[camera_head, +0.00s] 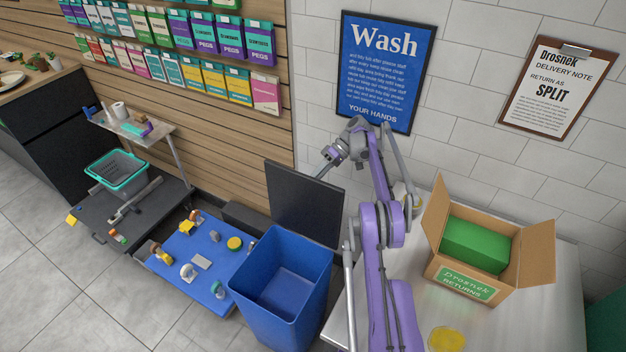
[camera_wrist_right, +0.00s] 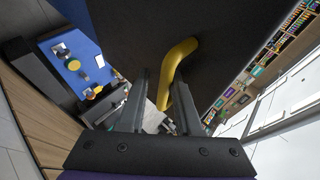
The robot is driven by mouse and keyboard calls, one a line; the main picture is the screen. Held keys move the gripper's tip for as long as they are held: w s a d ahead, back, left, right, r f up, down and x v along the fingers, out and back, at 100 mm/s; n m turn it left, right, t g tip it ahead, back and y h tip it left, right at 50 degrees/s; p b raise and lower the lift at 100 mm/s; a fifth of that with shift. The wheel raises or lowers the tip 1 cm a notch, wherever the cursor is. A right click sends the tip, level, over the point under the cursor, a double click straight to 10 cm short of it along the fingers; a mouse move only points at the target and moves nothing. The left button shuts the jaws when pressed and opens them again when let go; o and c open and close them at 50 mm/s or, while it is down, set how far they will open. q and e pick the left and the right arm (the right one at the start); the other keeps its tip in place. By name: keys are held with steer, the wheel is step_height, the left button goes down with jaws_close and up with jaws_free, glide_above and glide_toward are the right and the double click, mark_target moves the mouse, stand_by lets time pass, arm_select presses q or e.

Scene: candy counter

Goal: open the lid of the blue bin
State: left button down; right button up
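The blue bin (camera_head: 282,283) stands on the floor in the middle of the head view, open at the top and empty inside as far as I see. Its dark lid (camera_head: 304,205) is raised and stands steeply up at the bin's back edge. My right gripper (camera_head: 322,168) is at the lid's upper edge. In the wrist view the lid's dark face (camera_wrist_right: 130,30) fills the top. A yellow handle (camera_wrist_right: 178,62) on it reaches down between the fingers of my right gripper (camera_wrist_right: 159,82), which are apart with a visible gap. My left gripper is not in view.
A low blue platform (camera_head: 190,285) with several small items is left of the bin. A counter (camera_head: 400,330) with an open cardboard box (camera_head: 463,288) is at the right. A slatted wall (camera_head: 240,110) and a tiled wall (camera_head: 470,155) stand behind.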

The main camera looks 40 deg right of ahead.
steer(key=shift+w+a+r, duration=0.1)
steer(key=shift+r, duration=0.05)
steer(key=shift+r, duration=0.15)
step_height(320, 180, up, 9)
steer(key=shift+f+p, duration=0.2)
steer(key=shift+p, duration=0.3)
steer(key=shift+r, duration=0.55)
